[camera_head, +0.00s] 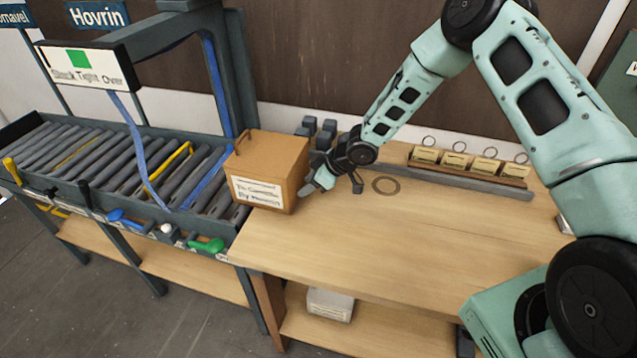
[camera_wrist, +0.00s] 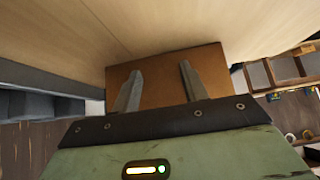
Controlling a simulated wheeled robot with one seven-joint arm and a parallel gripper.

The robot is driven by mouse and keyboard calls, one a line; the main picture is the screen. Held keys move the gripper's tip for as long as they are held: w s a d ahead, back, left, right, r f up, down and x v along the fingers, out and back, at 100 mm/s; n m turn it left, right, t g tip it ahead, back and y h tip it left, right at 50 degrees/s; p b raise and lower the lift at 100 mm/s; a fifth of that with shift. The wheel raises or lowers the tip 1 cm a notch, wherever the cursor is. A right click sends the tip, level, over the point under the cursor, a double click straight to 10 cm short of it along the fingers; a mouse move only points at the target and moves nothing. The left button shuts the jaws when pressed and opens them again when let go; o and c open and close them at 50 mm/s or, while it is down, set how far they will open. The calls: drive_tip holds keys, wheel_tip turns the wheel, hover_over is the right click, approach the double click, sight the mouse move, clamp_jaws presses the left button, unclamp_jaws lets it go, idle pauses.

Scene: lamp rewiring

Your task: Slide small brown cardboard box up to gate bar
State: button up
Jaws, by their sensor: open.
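The brown cardboard box (camera_head: 270,165), with a white label on its front, stands upright at the left end of the wooden bench, against the roller conveyor's end. My gripper (camera_head: 328,183) is low over the bench at the box's right side, its fingers pointing towards it. In the wrist view the box (camera_wrist: 165,66) lies in front of the two spread fingers (camera_wrist: 158,78). The fingers are open with nothing clamped between them; whether they touch the box I cannot tell. A blue bar (camera_head: 208,178) and a yellow bar (camera_head: 168,165) cross the rollers; which is the gate bar is unclear.
The roller conveyor (camera_head: 75,160) runs left from the bench, under a dark arch with a sign (camera_head: 88,75). Coloured levers line its front. A flat ring (camera_head: 386,185) and a rack of tagged blocks (camera_head: 468,165) are on the bench (camera_head: 400,235). Its front middle is clear.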

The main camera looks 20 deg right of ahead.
drive_tip(key=w+a+p, duration=0.2)
drive_tip(key=a, duration=0.1)
drive_tip(key=w+a, duration=0.1)
drive_tip(key=shift+a+r+p, duration=0.15)
drive_tip(key=shift+a+p, duration=0.2)
drive_tip(key=shift+p, duration=0.05)
drive_tip(key=shift+w+a+f, duration=0.2)
drive_tip(key=shift+w+a, duration=0.15)
drive_tip(key=shift+a, duration=0.05)
drive_tip(key=shift+a+r, duration=0.1)
